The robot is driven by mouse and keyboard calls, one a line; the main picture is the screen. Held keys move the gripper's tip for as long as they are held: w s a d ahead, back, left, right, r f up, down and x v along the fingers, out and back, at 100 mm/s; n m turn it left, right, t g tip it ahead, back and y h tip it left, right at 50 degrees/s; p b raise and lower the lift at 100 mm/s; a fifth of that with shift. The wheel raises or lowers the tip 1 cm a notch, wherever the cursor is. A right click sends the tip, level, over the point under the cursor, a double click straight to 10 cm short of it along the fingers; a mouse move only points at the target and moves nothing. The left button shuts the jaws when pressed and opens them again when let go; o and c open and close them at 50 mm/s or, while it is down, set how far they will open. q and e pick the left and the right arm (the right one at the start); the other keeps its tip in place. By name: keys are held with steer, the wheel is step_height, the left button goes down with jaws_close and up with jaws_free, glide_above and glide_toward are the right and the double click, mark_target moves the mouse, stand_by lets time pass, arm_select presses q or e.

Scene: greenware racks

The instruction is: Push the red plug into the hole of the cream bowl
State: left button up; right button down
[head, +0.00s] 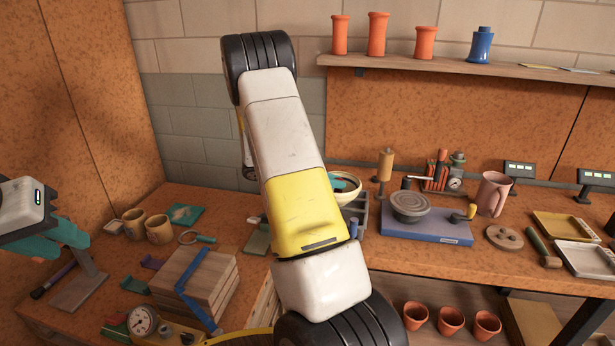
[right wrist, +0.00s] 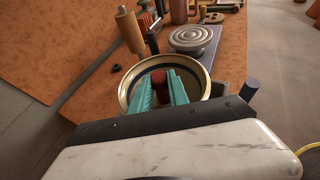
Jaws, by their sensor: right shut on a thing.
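The cream bowl (head: 352,199) stands on the bench, partly hidden behind my right arm in the head view. In the right wrist view the bowl (right wrist: 126,91) shows its pale rim and dark inside. My right gripper (right wrist: 161,88) reaches into the bowl with its teal fingers, shut on the red plug (right wrist: 159,78). The plug's lower end and the hole are hidden, so I cannot tell whether the plug touches the hole. My left gripper (head: 60,237) is at the left of the head view, away from the bowl; its finger gap is unclear.
A banding wheel (head: 411,203) on a blue base stands right of the bowl. A tan cylinder (head: 385,165) stands behind it. A stack of wooden boards (head: 195,283) and two mugs (head: 159,229) lie left of my right arm. A shelf (head: 450,66) runs above.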

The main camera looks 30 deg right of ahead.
steer(key=c, duration=1.2)
jaws_free()
steer(key=v, duration=0.8)
steer(key=shift+s, duration=0.1)
